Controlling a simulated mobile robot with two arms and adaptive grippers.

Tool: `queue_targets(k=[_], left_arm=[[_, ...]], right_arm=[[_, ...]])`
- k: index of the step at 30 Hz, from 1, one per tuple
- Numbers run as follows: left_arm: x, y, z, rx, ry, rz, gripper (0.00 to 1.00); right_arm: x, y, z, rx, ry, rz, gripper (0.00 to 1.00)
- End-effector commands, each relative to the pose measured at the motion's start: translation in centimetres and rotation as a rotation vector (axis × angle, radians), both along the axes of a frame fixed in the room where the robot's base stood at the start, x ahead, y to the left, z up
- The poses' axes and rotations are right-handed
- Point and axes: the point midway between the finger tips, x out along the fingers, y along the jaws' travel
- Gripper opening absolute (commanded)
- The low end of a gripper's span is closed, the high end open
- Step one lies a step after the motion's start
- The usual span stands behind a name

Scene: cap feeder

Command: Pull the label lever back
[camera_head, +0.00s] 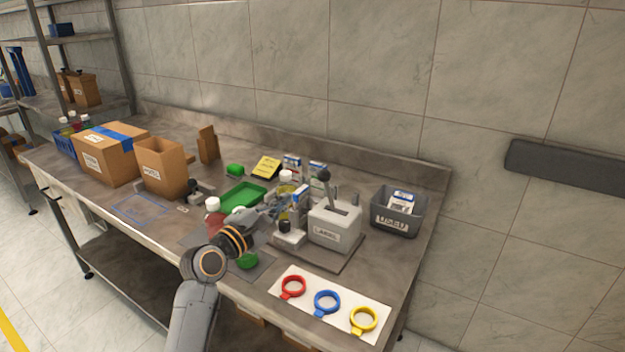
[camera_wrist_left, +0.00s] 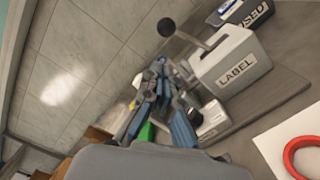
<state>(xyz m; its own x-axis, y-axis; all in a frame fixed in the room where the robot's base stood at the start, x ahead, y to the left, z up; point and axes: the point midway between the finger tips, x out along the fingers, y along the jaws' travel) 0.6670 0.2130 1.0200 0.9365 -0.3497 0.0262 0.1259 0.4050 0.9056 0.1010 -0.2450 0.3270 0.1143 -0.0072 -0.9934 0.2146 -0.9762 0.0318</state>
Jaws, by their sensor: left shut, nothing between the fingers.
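The label machine (camera_head: 334,226) is a pale grey box marked LABEL on a dark base plate at the right part of the bench. Its lever (camera_head: 325,178) has a dark round knob and leans to the upper left from a slot in the box top. The wrist view shows the lever knob (camera_wrist_left: 166,27) and the box (camera_wrist_left: 232,62). My left gripper (camera_head: 276,211) is shut and empty, left of the box. In the wrist view its fingertips (camera_wrist_left: 163,68) are below the knob and apart from it in the picture. My right gripper is not in view.
A grey USED bin (camera_head: 396,213) stands right of the machine. A white mat (camera_head: 300,305) with red, blue and yellow rings lies in front. Bottles, small boxes and a green tray (camera_head: 243,196) crowd the area around my gripper. Cardboard boxes (camera_head: 162,167) stand at left.

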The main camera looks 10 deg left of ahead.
Motion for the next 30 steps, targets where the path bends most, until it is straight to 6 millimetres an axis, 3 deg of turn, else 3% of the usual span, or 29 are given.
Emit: queue_targets(k=[3,6,11,18,24,30], left_arm=[[0.0,0.0,-0.1,0.003,0.001,-0.001,0.0],[0.1,-0.1,-0.1,0.004,0.001,-0.001,0.0],[1.3,-0.6,0.0,0.004,0.001,-0.002,0.0],[5.3,-2.1,0.1,0.005,0.001,-0.002,0.0],[8.0,-3.1,0.2,0.006,0.001,-0.002,0.0],[9.2,-3.6,0.1,0.005,0.002,-0.002,0.0]], right_arm=[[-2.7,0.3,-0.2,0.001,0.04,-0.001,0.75],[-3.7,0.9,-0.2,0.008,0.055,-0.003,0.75],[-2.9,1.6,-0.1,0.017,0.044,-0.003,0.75],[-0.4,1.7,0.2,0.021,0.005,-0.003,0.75],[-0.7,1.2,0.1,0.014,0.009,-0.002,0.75],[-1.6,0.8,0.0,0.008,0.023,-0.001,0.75]])
